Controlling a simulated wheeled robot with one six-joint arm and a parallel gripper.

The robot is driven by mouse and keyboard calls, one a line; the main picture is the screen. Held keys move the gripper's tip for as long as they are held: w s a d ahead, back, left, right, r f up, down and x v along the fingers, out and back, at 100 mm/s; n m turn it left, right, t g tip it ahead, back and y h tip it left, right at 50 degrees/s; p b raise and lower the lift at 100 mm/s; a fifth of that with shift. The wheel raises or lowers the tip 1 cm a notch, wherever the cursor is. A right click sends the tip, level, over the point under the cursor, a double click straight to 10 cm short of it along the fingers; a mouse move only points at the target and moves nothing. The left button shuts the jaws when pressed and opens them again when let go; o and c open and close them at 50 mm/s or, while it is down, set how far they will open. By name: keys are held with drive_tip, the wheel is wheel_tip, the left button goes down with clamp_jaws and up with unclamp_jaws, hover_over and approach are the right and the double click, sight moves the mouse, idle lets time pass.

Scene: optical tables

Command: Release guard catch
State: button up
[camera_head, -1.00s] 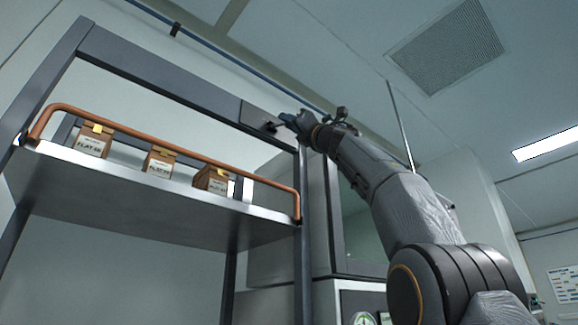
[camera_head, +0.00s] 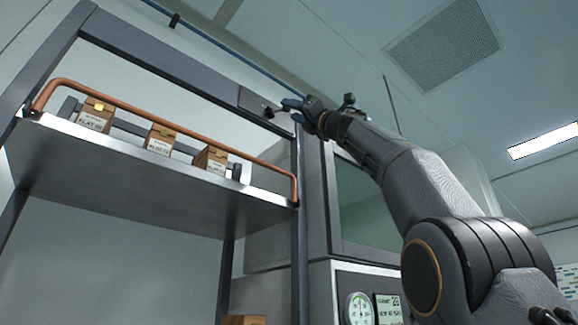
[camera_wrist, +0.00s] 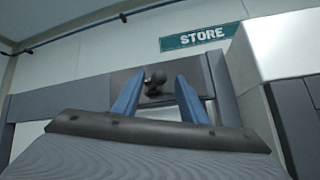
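The guard catch (camera_head: 268,110) is a small dark knob on a grey plate at the right end of the shelf frame's top beam. In the wrist view the knob (camera_wrist: 156,78) appears in the gap between my two blue fingers. My gripper (camera_head: 286,106) is just right of the catch in the head view. In the wrist view my gripper (camera_wrist: 157,92) is open, its fingers apart on either side of the knob. I cannot tell whether they touch it. The copper-coloured guard rail (camera_head: 165,125) runs across the front of the shelf, in front of the boxes.
Brown boxes (camera_head: 96,117) stand on the metal shelf (camera_head: 120,150) behind the rail. A grey cabinet (camera_head: 365,205) with a gauge (camera_head: 360,308) stands right of the frame. A green STORE sign (camera_wrist: 201,36) hangs on the wall beyond. A ceiling pipe (camera_head: 235,55) runs above.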

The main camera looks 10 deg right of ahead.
drive_tip(key=b+v, duration=0.3)
drive_tip(key=shift+s+d+f, duration=0.15)
drive_tip(key=shift+f, duration=0.15)
drive_tip(key=shift+s, duration=0.1)
idle(0.6)
